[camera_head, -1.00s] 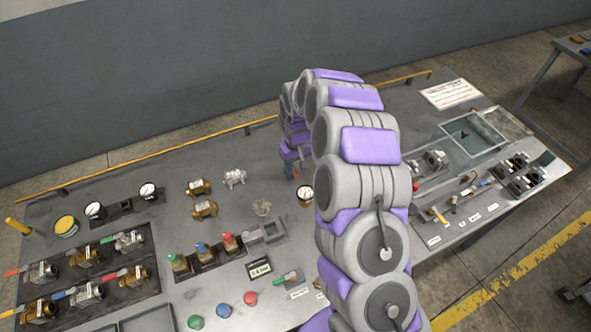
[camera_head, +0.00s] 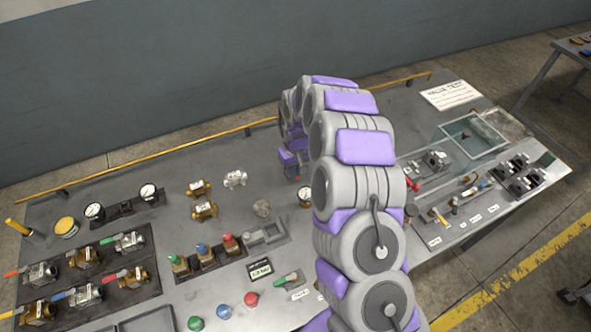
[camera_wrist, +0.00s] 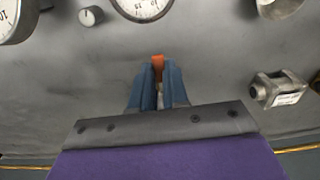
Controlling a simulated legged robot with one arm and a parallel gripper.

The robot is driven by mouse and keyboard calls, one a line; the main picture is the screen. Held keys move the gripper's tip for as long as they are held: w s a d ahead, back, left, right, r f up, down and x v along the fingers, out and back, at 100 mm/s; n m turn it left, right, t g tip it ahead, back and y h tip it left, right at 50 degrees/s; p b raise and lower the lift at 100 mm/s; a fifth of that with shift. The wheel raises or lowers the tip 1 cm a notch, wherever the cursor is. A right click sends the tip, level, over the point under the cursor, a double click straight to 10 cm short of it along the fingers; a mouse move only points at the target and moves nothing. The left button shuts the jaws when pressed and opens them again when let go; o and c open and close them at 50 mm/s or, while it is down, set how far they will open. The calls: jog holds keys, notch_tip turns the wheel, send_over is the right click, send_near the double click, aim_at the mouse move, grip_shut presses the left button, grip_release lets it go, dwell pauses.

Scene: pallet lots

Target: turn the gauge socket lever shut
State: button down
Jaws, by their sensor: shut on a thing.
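My gripper (camera_wrist: 158,88) has blue fingers that are closed together on a narrow orange lever (camera_wrist: 157,63), whose tip shows just beyond the fingertips. The fingers hide the rest of the lever, so its angle is hard to tell. A round white-faced gauge (camera_wrist: 143,6) lies just past the lever, cut by the top edge of the wrist view. In the head view, the gauge (camera_head: 305,196) shows beside my arm, with my gripper (camera_head: 292,175) just behind it, small and partly hidden.
A small grey knob (camera_wrist: 90,15) and a metal valve body (camera_wrist: 278,90) flank the gripper in the wrist view. In the head view, brass valves (camera_head: 203,209) and a clear round dish (camera_head: 262,208) stand left of my arm. A yellow rail (camera_head: 150,157) runs along the bench's back edge.

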jog(key=shift+a+m, duration=0.1)
jog(key=shift+m, duration=0.2)
jog(key=m+p, duration=0.1)
jog(key=a+m, duration=0.1)
jog(key=m+p, duration=0.1)
jog(key=m, duration=0.1)
jog(key=shift+s+a+r+p, duration=0.1)
jog(key=shift+s+a+p, duration=0.05)
jog(key=shift+a+p, duration=0.15)
jog(key=m, duration=0.2)
jog(key=a+m+p, duration=0.1)
jog(key=m, duration=0.2)
jog(key=shift+w+a+m+p, duration=0.25)
jog(key=shift+a+m+p, duration=0.1)
jog(key=shift+m, duration=0.05)
jog(key=m, duration=0.2)
jog(key=w+a+m, duration=0.1)
jog(key=m, duration=0.1)
jog(key=shift+a, duration=0.15)
jog(key=shift+w+a+m, duration=0.15)
jog(key=shift+w+m, duration=0.1)
jog(key=shift+m, duration=0.65)
jog(key=shift+w+a+m, duration=0.15)
jog(key=shift+w+m, duration=0.1)
jog(key=shift+m, duration=0.65)
jog(key=c, duration=1.1)
grip_release()
jog(key=shift+a, duration=0.1)
